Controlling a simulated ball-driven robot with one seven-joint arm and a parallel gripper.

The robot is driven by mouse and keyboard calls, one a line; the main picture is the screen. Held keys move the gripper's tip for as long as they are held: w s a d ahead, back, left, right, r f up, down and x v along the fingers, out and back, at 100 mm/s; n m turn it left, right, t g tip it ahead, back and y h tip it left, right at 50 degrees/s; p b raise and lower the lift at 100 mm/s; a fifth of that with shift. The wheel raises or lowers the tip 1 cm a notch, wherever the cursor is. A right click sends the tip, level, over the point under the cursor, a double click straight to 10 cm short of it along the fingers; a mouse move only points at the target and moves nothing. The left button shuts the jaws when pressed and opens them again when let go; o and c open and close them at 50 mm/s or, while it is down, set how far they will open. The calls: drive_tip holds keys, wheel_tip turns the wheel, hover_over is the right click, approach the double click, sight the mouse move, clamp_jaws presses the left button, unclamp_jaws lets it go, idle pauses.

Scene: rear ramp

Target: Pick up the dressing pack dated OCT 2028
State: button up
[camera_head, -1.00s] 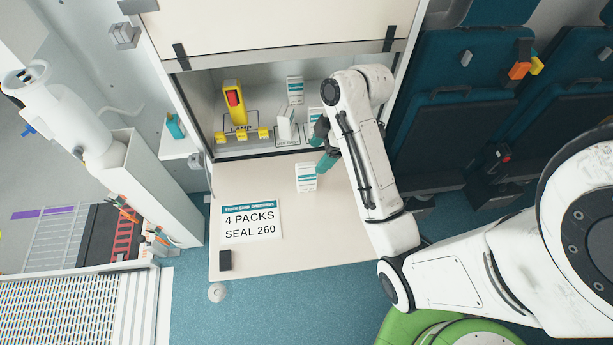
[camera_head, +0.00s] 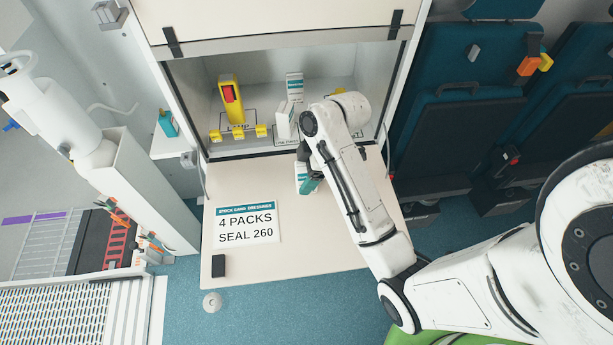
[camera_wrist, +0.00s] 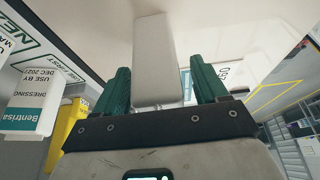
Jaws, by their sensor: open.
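A white and teal dressing pack (camera_head: 300,179) stands on the fold-down counter, partly hidden by my gripper (camera_head: 309,172). In the wrist view a white pack (camera_wrist: 154,60) shows a blank side between the two green fingers of my gripper (camera_wrist: 163,88). The fingers are apart, with gaps beside the pack; no date shows on it. In the wrist view, another pack (camera_wrist: 25,108) at the left reads USE BY DEC 2027. In the cabinet stand a pack at the back (camera_head: 295,87) and a pack in front (camera_head: 284,121). No OCT 2028 label is readable.
A card (camera_head: 247,223) reading 4 PACKS SEAL 260 lies on the counter (camera_head: 235,184). A small black block (camera_head: 218,266) is at its front left. A yellow lamp (camera_head: 238,112) stands in the cabinet. My arm hides the cabinet's right side and the counter's right part.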

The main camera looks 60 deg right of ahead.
drive_tip(key=shift+w+a+f, duration=0.15)
drive_tip(key=shift+f, duration=0.4)
drive_tip(key=c, duration=1)
drive_tip(key=shift+c, duration=0.4)
drive_tip(key=shift+r, duration=0.15)
